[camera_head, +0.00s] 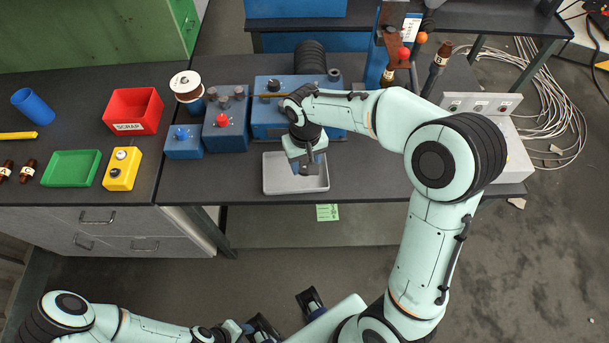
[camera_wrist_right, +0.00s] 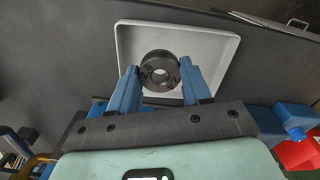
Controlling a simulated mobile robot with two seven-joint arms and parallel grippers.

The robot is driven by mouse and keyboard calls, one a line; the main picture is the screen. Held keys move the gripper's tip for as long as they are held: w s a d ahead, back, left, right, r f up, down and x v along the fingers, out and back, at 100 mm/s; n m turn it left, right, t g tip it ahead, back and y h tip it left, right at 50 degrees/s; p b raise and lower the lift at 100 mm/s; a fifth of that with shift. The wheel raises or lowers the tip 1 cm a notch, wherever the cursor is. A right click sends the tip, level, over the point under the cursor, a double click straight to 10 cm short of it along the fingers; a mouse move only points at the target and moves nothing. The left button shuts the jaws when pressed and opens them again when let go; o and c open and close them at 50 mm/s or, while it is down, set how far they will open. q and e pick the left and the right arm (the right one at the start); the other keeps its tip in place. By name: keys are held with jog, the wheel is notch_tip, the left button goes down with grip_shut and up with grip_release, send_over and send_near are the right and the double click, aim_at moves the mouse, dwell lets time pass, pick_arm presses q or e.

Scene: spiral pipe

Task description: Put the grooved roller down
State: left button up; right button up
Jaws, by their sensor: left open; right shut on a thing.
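The grooved roller (camera_wrist_right: 160,72) is a dark ring with a hole through its middle, seen end-on in the right wrist view. My right gripper (camera_wrist_right: 161,88) is shut on it, one blue finger on each side. The roller is over the light grey tray (camera_wrist_right: 226,48); I cannot tell whether it touches the tray floor. In the head view my right gripper (camera_head: 307,168) points down inside the outline of the grey tray (camera_head: 272,183), and the roller is mostly hidden. My left gripper (camera_head: 248,328) is open at the bottom edge, away from the bench and only partly clear.
Blue machine boxes (camera_head: 226,138) stand behind and left of the tray. A red scrap bin (camera_head: 132,110), a green tray (camera_head: 71,168) and a yellow button box (camera_head: 122,168) lie further left. A pale control box (camera_head: 512,155) stands right, partly behind my right arm.

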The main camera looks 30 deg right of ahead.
aim_at(305, 181)
notch_tip(305, 181, down, 7)
jog(key=shift+r, duration=0.2)
jog(key=shift+b, duration=0.3)
jog(key=shift+f, duration=0.2)
jog(key=o, duration=1.1)
jog(key=shift+c, duration=0.2)
jog(key=shift+r, duration=0.3)
notch_tip(305, 181, up, 12)
jog(key=p, duration=0.1)
